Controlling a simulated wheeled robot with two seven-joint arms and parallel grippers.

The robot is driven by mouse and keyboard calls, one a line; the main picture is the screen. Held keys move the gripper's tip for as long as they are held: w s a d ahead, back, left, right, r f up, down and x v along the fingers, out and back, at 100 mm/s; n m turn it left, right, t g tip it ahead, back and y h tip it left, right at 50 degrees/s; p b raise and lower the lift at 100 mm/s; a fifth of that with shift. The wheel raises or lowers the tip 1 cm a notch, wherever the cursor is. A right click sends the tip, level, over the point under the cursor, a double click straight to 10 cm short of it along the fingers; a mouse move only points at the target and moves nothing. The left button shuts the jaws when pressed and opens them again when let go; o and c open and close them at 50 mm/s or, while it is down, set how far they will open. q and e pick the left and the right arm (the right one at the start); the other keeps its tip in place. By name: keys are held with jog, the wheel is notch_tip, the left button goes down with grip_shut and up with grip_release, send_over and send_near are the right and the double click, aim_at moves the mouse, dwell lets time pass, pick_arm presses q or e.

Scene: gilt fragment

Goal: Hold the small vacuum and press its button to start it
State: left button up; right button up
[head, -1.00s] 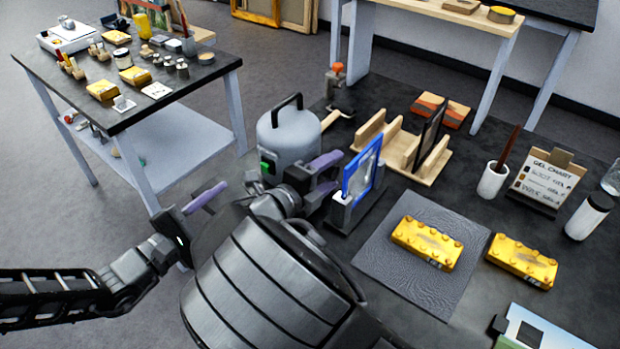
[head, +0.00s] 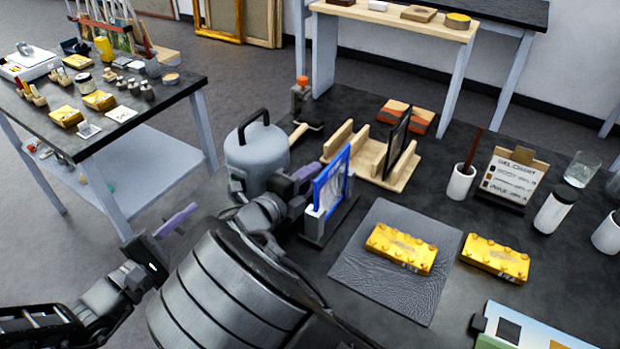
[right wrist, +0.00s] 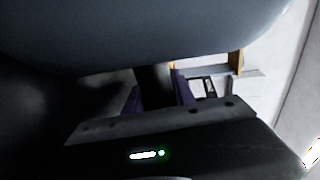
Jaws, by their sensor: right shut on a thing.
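The small vacuum is a grey canister (head: 257,158) with a black top handle, standing upright left of the blue-edged frame in the head view. In the right wrist view the gripper (right wrist: 158,92) is shut on a dark part, apparently of the vacuum, under a large grey curved surface. My left gripper (head: 176,219) is left of the canister, apart from it; its finger gap cannot be made out.
The blue-edged frame (head: 331,184) stands close to the right gripper. A wooden rack (head: 372,160) is behind it. A grey mat (head: 375,290) with a yellow block (head: 400,248) lies to the right. A side table (head: 150,122) with small items stands at left.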

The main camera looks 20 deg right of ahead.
grip_shut()
dwell(0.8)
pick_arm(q)
jog(key=shift+c, duration=0.5)
grip_shut()
dwell(0.7)
dwell(0.4)
